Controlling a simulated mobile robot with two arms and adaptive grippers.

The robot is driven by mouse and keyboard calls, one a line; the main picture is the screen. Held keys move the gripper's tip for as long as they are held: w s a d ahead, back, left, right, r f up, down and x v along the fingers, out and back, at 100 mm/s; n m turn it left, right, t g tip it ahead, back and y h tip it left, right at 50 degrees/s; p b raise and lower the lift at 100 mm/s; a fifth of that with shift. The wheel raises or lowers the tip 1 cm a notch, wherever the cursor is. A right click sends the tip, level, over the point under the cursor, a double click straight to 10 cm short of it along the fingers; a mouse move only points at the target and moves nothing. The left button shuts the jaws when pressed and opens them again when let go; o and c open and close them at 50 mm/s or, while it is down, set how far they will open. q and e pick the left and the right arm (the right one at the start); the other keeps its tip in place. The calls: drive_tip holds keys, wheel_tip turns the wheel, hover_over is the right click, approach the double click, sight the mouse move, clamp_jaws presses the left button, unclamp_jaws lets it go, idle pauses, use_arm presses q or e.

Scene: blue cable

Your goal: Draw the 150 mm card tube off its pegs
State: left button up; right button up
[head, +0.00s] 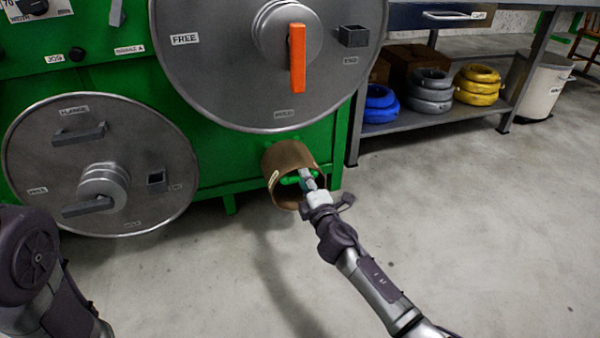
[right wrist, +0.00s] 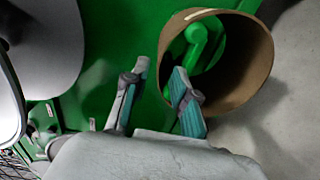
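The brown card tube (head: 287,155) sits at the lower right of the green machine, its open end towards me. A green peg shows inside it in the right wrist view (right wrist: 196,42); the far end of the tube is hidden. My right gripper (head: 308,180) is at the tube's mouth. In the right wrist view its fingers (right wrist: 159,66) are apart: one overlaps the tube's opening, the other lies outside the wall. A gap shows between the fingers; I cannot tell whether either touches the tube (right wrist: 252,62). My left gripper is out of view; only its arm shows.
A large grey disc (head: 220,80) with an orange handle (head: 297,58) hangs above the tube. A smaller disc (head: 130,150) is at left. A shelf at right holds blue (head: 380,104), grey and yellow coils. The floor at right is clear.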

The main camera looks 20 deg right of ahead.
drive_tip(key=shift+w+a+b, duration=0.1)
drive_tip(key=shift+w+b, duration=0.7)
drive_tip(key=shift+w, duration=1.85)
drive_tip(key=shift+c, duration=0.3)
clamp_jaws()
drive_tip(key=shift+r+p, duration=0.45)
drive_tip(key=shift+r, duration=0.05)
drive_tip(key=shift+s+p, duration=0.5)
drive_tip(key=shift+s, duration=0.55)
